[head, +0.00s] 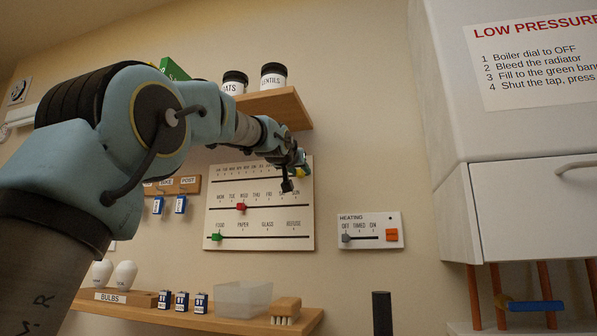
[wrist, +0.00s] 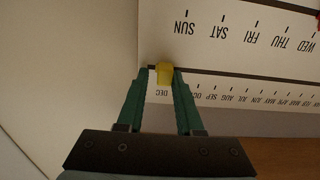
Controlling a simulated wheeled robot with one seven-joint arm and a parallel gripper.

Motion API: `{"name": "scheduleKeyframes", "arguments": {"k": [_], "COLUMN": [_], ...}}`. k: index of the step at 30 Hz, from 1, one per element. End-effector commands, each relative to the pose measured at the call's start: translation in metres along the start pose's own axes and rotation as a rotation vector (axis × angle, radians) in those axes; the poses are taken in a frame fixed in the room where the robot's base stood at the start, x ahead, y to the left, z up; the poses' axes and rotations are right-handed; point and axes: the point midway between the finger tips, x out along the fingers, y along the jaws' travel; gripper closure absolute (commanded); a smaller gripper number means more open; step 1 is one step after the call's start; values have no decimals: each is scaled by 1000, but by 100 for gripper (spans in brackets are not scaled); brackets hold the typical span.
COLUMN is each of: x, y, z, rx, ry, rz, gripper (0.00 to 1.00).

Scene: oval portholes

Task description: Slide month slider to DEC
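The yellow month slider (wrist: 164,73) sits between the fingers of my gripper (wrist: 161,76) in the wrist view, in line with the DEC label (wrist: 163,92) near the end of its slot. It rests against or very close to the right finger. A narrow gap shows on the left, so the fingers straddle it without a clear clamp. In the head view my gripper (head: 299,173) is at the upper right of the white slider board (head: 262,222), and a bit of yellow (head: 305,173) shows beside it. My arm hides part of the month row.
The board also has a red weekday slider (head: 241,208) at WED and a green slider (head: 216,237) at FOOD. A wooden shelf (head: 275,106) with jars is just above my gripper. A heating panel (head: 371,231) is at the lower right.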

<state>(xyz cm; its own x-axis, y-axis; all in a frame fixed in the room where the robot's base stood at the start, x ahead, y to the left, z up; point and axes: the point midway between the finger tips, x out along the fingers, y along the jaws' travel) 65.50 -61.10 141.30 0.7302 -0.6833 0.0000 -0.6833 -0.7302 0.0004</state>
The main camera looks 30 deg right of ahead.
Motion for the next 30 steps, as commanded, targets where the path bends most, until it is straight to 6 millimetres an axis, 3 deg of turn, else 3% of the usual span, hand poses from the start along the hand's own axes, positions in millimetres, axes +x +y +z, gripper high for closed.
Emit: {"name": "scheduleKeyframes", "arguments": {"k": [5,16,30], "x": [0,-8,-92], "y": [0,-1,0], "z": [0,0,1], "rx": [0,0,0], "ry": [0,1,2], "rz": [0,-1,-1], "gripper": [48,48,48]}}
